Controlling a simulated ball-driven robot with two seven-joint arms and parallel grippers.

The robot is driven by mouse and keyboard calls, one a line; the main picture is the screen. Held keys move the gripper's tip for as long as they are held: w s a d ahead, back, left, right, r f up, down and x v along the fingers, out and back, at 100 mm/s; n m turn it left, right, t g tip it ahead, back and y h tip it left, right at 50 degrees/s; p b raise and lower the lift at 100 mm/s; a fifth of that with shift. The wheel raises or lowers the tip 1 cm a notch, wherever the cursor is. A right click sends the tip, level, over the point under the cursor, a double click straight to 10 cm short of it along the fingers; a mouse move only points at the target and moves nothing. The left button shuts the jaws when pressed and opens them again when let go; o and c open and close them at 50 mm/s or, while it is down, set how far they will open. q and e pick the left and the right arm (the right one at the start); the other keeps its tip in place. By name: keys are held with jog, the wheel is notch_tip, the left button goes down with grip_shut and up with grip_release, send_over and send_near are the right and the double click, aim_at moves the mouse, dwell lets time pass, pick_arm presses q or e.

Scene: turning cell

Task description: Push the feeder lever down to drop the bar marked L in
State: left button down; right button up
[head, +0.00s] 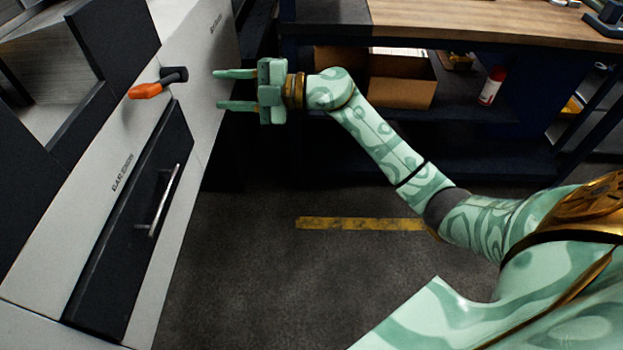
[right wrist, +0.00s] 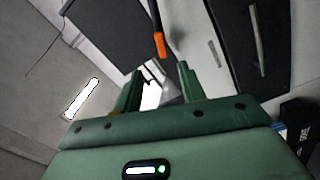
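The feeder lever (head: 155,85) has an orange grip and a dark hub, and sticks out from the light front of the machine at the left. It also shows in the right wrist view (right wrist: 159,42), beyond the fingertips. My right gripper (head: 219,89) is open and empty, to the right of the lever and apart from it, its fingers pointing left. Its two green fingers stand apart in the right wrist view (right wrist: 160,75). My left gripper is not in view. The bar marked L cannot be made out.
A dark door with a metal handle (head: 164,201) is below the lever on the machine front. A workbench (head: 450,22) stands at the back right, with a cardboard box (head: 405,92) and a red and white bottle (head: 491,86) on its shelf. The floor (head: 300,280) is clear around a yellow line.

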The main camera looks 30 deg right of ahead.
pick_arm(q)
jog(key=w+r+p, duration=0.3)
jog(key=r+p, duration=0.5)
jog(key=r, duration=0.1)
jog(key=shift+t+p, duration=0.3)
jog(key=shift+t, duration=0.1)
pick_arm(e)
jog(key=s+d+f+m+h, duration=0.2)
jog(key=s+f+m+h, duration=0.1)
jog(key=f, duration=0.7)
jog(key=s+d+f+m+t+h, duration=0.1)
jog(key=s+d+f+m+h, duration=0.2)
jog(key=s+f+m, duration=0.3)
jog(key=s+d+f+m+h, duration=0.2)
jog(key=s+f+m+h, duration=0.2)
jog(key=f, duration=1.1)
jog(key=shift+s+d+m+t+h, duration=0.4)
jog(key=shift+m+h, duration=0.3)
jog(key=shift+m, duration=0.9)
